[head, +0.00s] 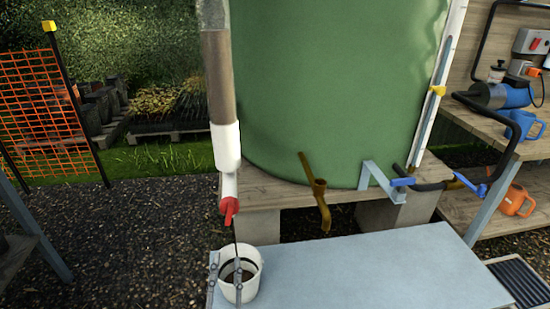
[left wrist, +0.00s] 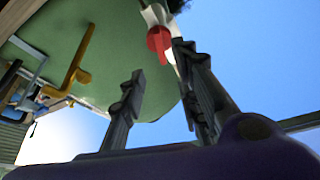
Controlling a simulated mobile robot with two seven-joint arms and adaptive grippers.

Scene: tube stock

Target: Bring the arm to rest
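My left gripper (head: 225,263) shows at the bottom of the head view, its two grey fingers pointing up in front of a white bucket (head: 254,258). In the left wrist view my left gripper (left wrist: 161,62) has its fingers apart, with nothing held between them. A red valve handle (head: 229,207) sits at the lower end of a white upright pipe (head: 226,147), above the bucket. The red handle (left wrist: 159,40) also shows beyond the fingertips in the left wrist view. A thin dark line runs from below the handle towards the bucket. My right gripper is in neither view.
A large green tank (head: 335,90) stands on a wooden platform, with a brass tap (head: 318,190) at its front. A grey bench top (head: 370,270) lies in front, mostly clear. A shelf at right holds a blue pump (head: 498,95) and jugs. Orange netting (head: 35,100) stands left.

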